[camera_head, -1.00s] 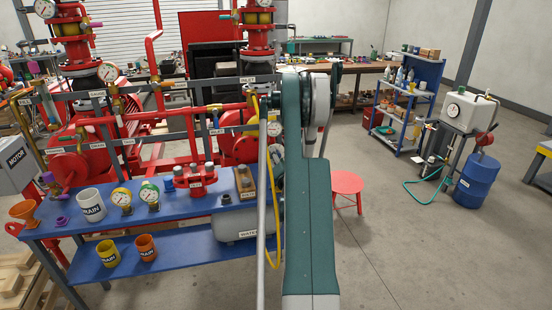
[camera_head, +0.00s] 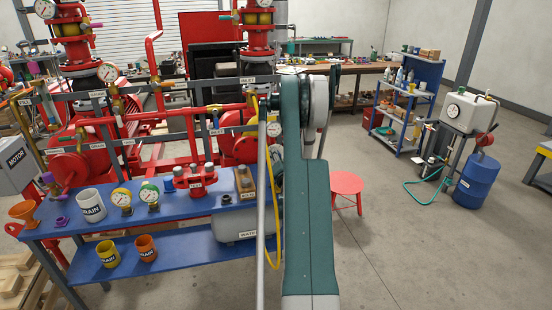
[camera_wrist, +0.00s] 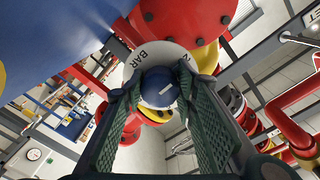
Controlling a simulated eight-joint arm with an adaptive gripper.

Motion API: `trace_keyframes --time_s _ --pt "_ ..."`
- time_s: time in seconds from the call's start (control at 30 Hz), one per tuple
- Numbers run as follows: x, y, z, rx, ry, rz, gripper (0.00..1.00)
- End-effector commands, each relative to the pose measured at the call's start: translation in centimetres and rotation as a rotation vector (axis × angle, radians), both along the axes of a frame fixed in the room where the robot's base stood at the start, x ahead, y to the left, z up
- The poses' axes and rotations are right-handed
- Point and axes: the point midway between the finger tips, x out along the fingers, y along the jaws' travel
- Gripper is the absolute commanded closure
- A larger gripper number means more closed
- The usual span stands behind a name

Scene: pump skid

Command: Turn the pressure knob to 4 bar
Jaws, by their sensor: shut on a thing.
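The pressure knob (camera_wrist: 155,88) is a round blue knob with a short white mark, in the middle of the wrist view. It sits in front of a white dial plate (camera_wrist: 148,52) lettered BAR. A figure, which looks like a 2, shows at the plate's upper right. The knob's white mark slants up to the right in this view. The rest of the scale is hidden by the knob and my fingers. My gripper (camera_wrist: 161,94) has its two green-padded fingers on either side of the knob, shut on it. In the head view my own arm hides gripper and knob.
A blue bench (camera_head: 185,212) with cups, gauges and a red valve block stands left of my arm. Red pipes and grey rails (camera_head: 180,85) run behind it. A yellow hose (camera_head: 277,235) hangs beside my arm. A red stool (camera_head: 346,184) stands right, with open floor beyond.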

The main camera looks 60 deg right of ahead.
Motion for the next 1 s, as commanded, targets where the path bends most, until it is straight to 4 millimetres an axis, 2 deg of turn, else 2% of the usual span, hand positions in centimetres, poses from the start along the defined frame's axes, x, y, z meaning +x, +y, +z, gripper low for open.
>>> trace_keyframes --time_s 0.47,1.0 --pt "-0.01 0.07 -0.13 0.111 -0.111 -0.001 0.83" --pt "0.04 0.1 -0.04 0.424 -0.423 0.0 0.83"
